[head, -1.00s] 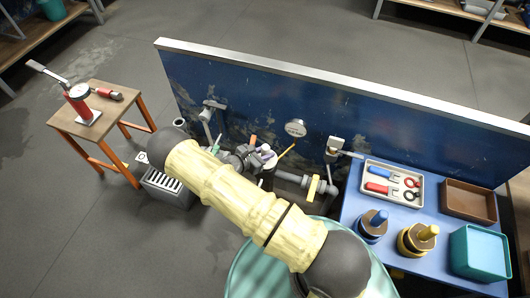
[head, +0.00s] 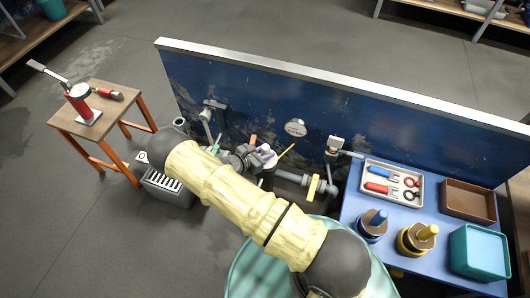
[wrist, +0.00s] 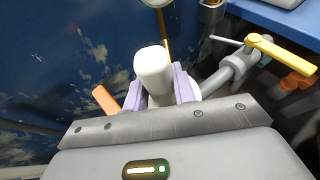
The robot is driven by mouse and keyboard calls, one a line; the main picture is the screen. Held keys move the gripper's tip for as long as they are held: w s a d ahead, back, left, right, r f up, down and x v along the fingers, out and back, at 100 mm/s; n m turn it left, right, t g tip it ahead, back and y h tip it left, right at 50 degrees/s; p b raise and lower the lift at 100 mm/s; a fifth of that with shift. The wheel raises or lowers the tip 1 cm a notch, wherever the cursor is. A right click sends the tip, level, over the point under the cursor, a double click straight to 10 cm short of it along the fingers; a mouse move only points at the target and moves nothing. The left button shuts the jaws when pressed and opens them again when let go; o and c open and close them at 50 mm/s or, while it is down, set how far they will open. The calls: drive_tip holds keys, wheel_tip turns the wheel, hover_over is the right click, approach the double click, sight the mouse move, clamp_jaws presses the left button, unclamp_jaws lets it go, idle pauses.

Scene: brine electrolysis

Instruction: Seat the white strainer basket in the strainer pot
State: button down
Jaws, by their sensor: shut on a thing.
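My gripper (wrist: 158,88) has two purple fingers closed on a white, rounded piece, which I take to be part of the white strainer basket (wrist: 153,68). This piece stands up between the fingers in the wrist view. In the head view the white piece (head: 268,153) is small, beside the grey pipework in front of the blue panel. A dark upright body (head: 268,180) below it may be the strainer pot. The pot's opening and the basket's lower part are hidden, so I cannot tell whether the basket is inside it.
A grey pipe with a yellow valve handle (head: 313,188) runs to the right; the handle also shows in the wrist view (wrist: 280,53). The blue panel (head: 400,130) stands close behind. A blue table (head: 405,240) holds a tool tray (head: 392,200). A slotted grey box (head: 168,190) stands left.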

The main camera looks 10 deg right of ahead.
drive_tip(key=shift+f, duration=0.6)
idle(0.9)
drive_tip(key=c, duration=1.1)
unclamp_jaws()
drive_tip(key=shift+a, duration=0.1)
drive_tip(key=p+v, duration=0.3)
drive_tip(key=v, duration=1.4)
drive_tip(key=shift+s+a+p, duration=0.1)
drive_tip(key=shift+p, duration=0.2)
